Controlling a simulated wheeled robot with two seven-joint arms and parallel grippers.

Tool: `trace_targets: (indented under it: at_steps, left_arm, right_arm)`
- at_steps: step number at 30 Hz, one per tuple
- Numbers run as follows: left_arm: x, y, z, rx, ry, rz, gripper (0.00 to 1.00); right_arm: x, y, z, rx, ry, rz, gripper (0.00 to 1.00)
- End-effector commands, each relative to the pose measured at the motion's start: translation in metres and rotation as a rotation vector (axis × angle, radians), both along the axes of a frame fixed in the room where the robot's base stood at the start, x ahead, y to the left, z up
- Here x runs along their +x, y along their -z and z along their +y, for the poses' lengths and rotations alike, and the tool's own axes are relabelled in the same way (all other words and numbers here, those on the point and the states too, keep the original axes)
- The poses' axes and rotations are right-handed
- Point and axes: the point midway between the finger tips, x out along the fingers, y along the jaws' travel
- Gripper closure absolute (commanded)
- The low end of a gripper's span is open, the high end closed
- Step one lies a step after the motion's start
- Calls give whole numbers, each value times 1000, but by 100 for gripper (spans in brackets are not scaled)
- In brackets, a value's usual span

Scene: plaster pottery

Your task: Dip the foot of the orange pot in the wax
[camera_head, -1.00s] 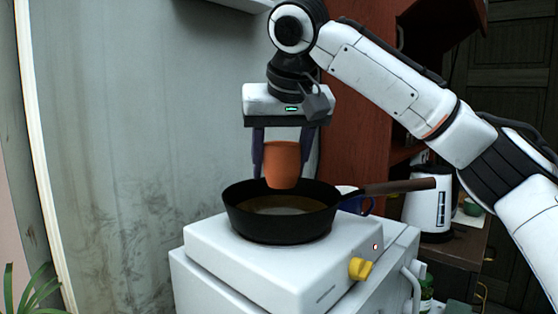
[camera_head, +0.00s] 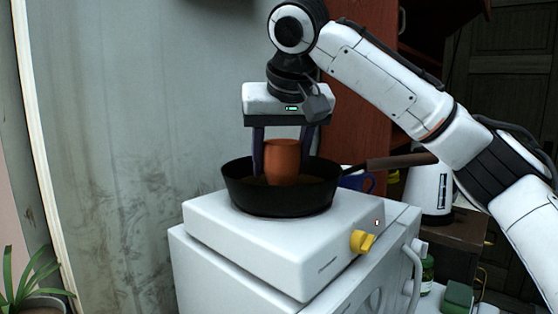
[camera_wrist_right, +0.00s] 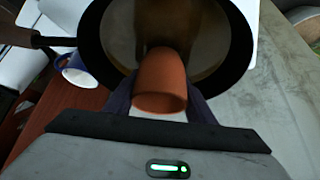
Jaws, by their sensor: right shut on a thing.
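The orange pot (camera_head: 282,160) is upright inside the black pan (camera_head: 284,205), its lower end below the pan's rim. The pan holds brownish wax, mostly hidden by the near wall in the head view. The wax (camera_wrist_right: 205,30) shows in the right wrist view. I cannot tell how deep the foot is in it. My right gripper (camera_head: 282,165) points down and is shut on the pot (camera_wrist_right: 160,80), one finger on each side. The left gripper is not in view.
The pan sits on a white hotplate (camera_head: 260,240) with a yellow knob (camera_head: 362,242). Its handle (camera_head: 400,160) points right. A blue mug (camera_head: 357,181) is behind it. A white kettle (camera_head: 430,190) stands at the right, and a plant (camera_head: 30,280) is at lower left.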

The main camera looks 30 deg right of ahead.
Motion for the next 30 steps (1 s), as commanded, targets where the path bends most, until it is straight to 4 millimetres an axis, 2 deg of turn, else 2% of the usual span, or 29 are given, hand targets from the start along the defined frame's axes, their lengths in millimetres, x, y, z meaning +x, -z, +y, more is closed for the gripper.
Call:
trace_targets:
  at_steps: [30]
  left_arm:
    - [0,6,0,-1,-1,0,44]
  right_arm:
    - [0,9,0,0,0,0,75]
